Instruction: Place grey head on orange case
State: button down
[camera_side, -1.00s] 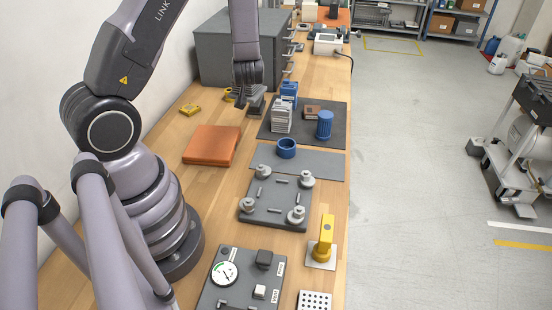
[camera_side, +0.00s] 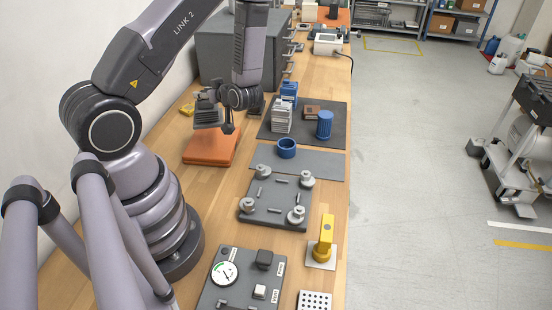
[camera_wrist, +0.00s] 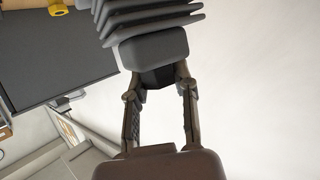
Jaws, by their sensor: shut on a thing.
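The grey head (camera_side: 208,114), a block with stacked fins, is in my gripper (camera_side: 228,110) in the side view. It appears above the far part of the flat orange case (camera_side: 208,149), with its lower end close over the case in the picture; I cannot tell the exact gap. In the wrist view the two fingers of my gripper (camera_wrist: 162,82) close on the dark narrow part of the grey head (camera_wrist: 152,45), and its fins spread at the top. The orange case is not seen in the wrist view.
A grey drawer cabinet (camera_side: 222,60) stands behind. A dark mat (camera_side: 305,138) with blue and white parts lies right of the case. A grey plate with round knobs (camera_side: 275,203) lies nearer.

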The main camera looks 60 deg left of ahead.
aim_at(208, 116)
jog(key=shift+f, duration=3.5)
jog(key=shift+f, duration=0.1)
jog(key=c, duration=0.9)
grip_release()
